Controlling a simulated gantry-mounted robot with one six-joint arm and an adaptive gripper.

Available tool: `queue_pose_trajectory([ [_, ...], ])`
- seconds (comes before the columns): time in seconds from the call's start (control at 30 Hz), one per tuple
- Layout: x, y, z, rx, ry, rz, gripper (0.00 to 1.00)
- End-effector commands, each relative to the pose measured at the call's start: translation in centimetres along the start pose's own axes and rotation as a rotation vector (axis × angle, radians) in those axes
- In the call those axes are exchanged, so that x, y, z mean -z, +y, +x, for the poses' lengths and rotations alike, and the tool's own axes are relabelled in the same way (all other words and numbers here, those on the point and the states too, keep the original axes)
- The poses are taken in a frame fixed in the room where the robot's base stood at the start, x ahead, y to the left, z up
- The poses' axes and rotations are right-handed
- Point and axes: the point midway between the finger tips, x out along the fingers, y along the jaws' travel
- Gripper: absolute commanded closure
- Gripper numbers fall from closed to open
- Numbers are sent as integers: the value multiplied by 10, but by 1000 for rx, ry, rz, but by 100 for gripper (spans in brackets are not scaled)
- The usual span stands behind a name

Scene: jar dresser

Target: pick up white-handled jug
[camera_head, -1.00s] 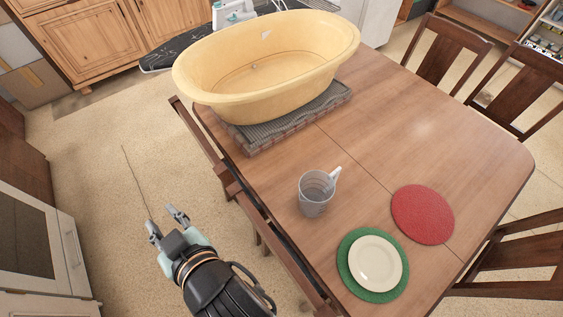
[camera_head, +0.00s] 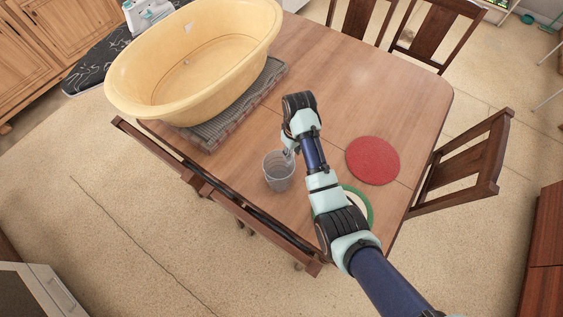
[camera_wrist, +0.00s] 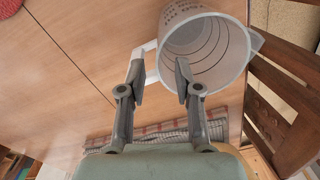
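The clear grey jug (camera_head: 278,174) stands on the wooden table. In the wrist view the jug (camera_wrist: 208,50) shows its open mouth, inner rings and printed marks, with its white handle (camera_wrist: 150,47) on the left side. My gripper (camera_wrist: 160,68) is open. Its left finger overlaps the outer part of the handle and its right finger overlaps the jug's rim. I cannot tell whether either finger touches. In the head view my gripper (camera_head: 290,148) is at the jug's upper right edge, with the handle mostly hidden by it.
A large yellow tub (camera_head: 200,60) stands on a grey mat (camera_head: 232,112) at the table's upper left. A red round mat (camera_head: 373,160) lies to the right. A green mat (camera_head: 369,212) with a plate is mostly hidden under my arm. Chairs (camera_head: 465,170) surround the table.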

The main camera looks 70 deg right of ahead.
Motion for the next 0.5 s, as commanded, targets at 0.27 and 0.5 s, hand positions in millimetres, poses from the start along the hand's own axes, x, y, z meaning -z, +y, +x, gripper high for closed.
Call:
queue_pose_trajectory([
  [0.27,1,0,50,0,0,0,67],
  [0.5,4,0,65,0,0,0,67],
])
